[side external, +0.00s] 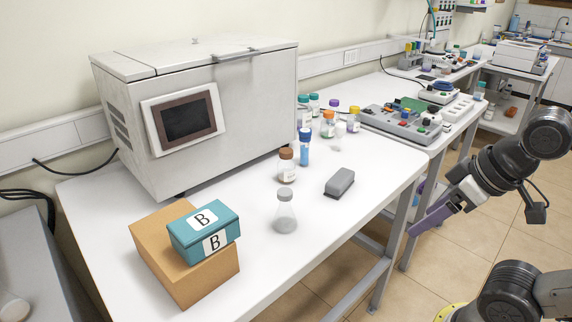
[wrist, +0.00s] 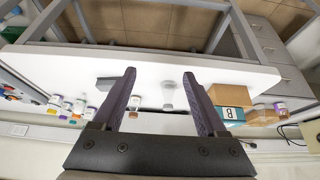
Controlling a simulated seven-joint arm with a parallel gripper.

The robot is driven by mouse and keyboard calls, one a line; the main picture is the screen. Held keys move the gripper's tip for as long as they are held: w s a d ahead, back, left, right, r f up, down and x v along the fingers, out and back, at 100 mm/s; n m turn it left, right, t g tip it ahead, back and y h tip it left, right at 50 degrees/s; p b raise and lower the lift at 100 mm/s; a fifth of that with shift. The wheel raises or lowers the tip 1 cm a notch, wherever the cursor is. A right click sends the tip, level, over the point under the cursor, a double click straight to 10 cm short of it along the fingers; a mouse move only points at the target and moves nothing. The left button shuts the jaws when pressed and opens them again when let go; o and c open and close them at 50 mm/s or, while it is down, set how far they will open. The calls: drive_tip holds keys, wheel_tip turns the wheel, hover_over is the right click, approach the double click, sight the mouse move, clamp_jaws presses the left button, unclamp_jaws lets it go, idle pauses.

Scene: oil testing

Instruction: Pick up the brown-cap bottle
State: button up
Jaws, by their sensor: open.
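The brown-cap bottle (side external: 286,166) stands upright on the white table, left of a blue-capped blue tube (side external: 304,147) and behind a clear flask (side external: 285,212). My gripper (side external: 412,231) hangs beyond the table's right edge, well apart from the bottle. In the wrist view, my gripper's (wrist: 158,73) two purple-grey fingers are spread with nothing held between them.
A grey block (side external: 340,183) lies right of the bottle. Several capped bottles stand behind, including an orange-capped one (side external: 328,124). A large white machine (side external: 210,115) fills the back left. A teal B box (side external: 204,232) sits on a cardboard box (side external: 165,255). The table's right front is clear.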

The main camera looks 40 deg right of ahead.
drive_tip(key=o, duration=0.4)
drive_tip(key=w+d+r+m+t, duration=0.1)
drive_tip(key=w+r+m, duration=0.1)
drive_tip(key=w+r, duration=0.85)
drive_tip(key=m+g+h, duration=0.1)
hover_over(289, 159)
drive_tip(key=s+a, duration=0.2)
drive_tip(key=s, duration=0.4)
wheel_tip(289, 159, down, 6)
drive_tip(key=shift+m+g, duration=0.3)
drive_tip(key=shift+g, duration=0.4)
drive_tip(key=x, duration=1.5)
drive_tip(key=shift+w+d+f, duration=0.15)
drive_tip(key=shift+d+f, duration=0.15)
drive_tip(key=shift+f, duration=0.05)
drive_tip(key=shift+d+x, duration=0.2)
drive_tip(key=shift+x, duration=2.65)
